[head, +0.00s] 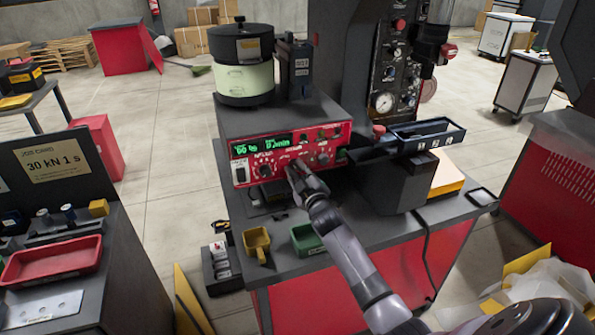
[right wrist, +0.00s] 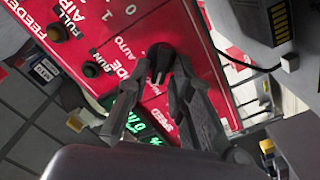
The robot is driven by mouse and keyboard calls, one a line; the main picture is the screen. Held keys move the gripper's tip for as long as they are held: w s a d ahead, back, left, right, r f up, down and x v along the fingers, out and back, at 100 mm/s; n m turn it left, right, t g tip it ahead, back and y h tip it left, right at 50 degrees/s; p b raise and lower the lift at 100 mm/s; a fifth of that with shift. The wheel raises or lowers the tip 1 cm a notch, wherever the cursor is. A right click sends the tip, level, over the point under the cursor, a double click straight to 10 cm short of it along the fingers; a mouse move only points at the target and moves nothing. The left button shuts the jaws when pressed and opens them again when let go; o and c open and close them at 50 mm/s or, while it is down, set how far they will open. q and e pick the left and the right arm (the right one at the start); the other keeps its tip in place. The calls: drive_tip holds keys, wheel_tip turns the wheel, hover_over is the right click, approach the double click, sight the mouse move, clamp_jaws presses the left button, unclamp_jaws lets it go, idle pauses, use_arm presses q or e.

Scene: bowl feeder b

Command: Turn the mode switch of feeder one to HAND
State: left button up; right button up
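The feeder's red control panel (head: 240,178) faces me below the bowl (head: 244,84) in the head view, with lit green displays, knobs and buttons. My right gripper (head: 292,168) is at the panel's lower middle and hides part of it. In the right wrist view, a black rotary switch (right wrist: 159,62) sits beside partly hidden lettering ending in "DE" and the word "AUTO". My right gripper's fingers (right wrist: 155,78) are spread on either side of this switch. I cannot tell whether either finger touches it. No "HAND" label is readable. My left gripper is not in view.
A dark tray (head: 428,135) on a block stands right of the panel. A black button (right wrist: 92,70) is near the switch. A red tray (head: 52,262) is on the left bench.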

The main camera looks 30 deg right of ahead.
drive_tip(key=shift+o, duration=0.9)
drive_tip(key=shift+s+a+f, duration=0.1)
drive_tip(key=shift+s+a, duration=0.05)
drive_tip(key=shift+s, duration=0.45)
drive_tip(key=v, duration=1)
drive_tip(key=shift+s, duration=0.35)
drive_tip(key=shift+a, duration=0.15)
